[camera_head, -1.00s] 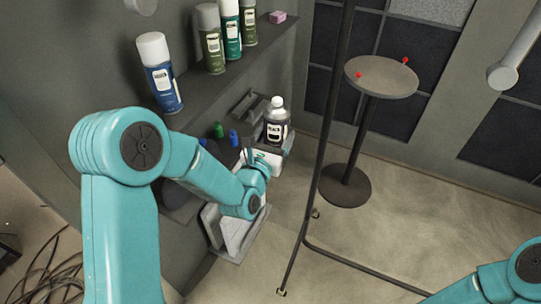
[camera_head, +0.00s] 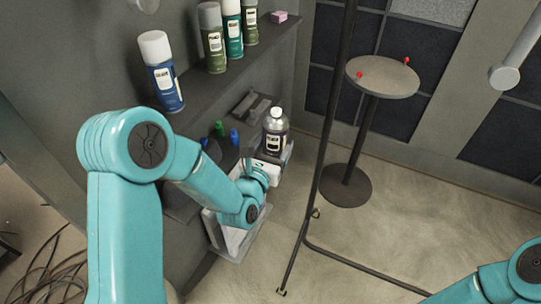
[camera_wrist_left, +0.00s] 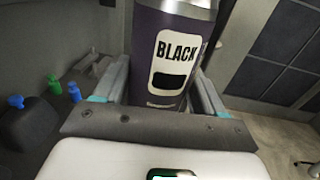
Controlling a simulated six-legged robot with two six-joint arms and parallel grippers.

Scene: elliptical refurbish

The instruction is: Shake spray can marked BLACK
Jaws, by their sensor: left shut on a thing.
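The spray can marked BLACK (camera_head: 275,136) is dark purple with a silver top and a white label. It stands nearly upright at the lower shelf's right end in the head view. In the left wrist view the can (camera_wrist_left: 170,58) shows its BLACK label, facing the camera. My left gripper (camera_wrist_left: 162,98) is shut on the can, with one finger on each side. In the head view this gripper (camera_head: 269,162) is partly hidden behind its own wrist. Whether the can's base touches anything is hidden. Only a link of my right arm shows; its gripper is out of view.
A blue can (camera_head: 161,75) and several green cans (camera_head: 213,42) stand on the upper shelf (camera_head: 205,95), with a pink block (camera_head: 278,17). Small green and blue caps (camera_head: 234,137) are on the lower level. A dark pole stands right of the can, before a round stool (camera_head: 385,80).

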